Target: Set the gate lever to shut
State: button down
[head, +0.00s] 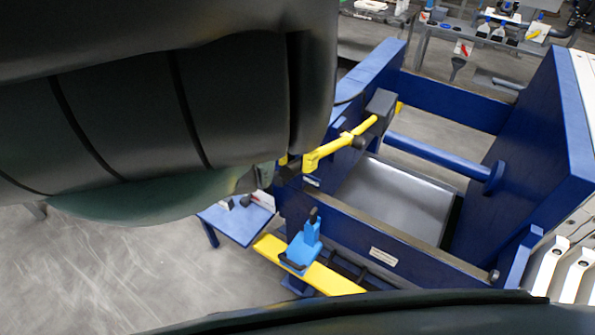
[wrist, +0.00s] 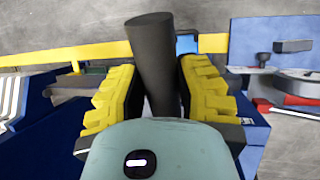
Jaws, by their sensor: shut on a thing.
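A dark grey round handle (wrist: 152,50) stands between the two yellow-padded fingers of my gripper (wrist: 160,80) in the wrist view. The fingers are closed around it, and its free end sticks out past them. In the head view, a yellow lever arm (head: 340,146) runs from a grey box on the blue frame down toward my gripper. My arm covers most of the gripper there. The lever's joint with the handle is not clear, and I cannot read any marking for its setting.
The blue press frame (head: 400,240) surrounds a grey metal tray (head: 395,200). A yellow beam (head: 330,279) carries a blue fitting (head: 303,247) with a dark handle. A small blue table (head: 232,222) stands at the left. Open floor (head: 150,275) lies at lower left.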

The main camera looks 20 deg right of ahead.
jog(key=shift+d, duration=0.1)
jog(key=c, duration=0.6)
grip_release()
jog(key=shift+r, duration=0.1)
jog(key=shift+r, duration=4.9)
jog(key=shift+o, duration=0.2)
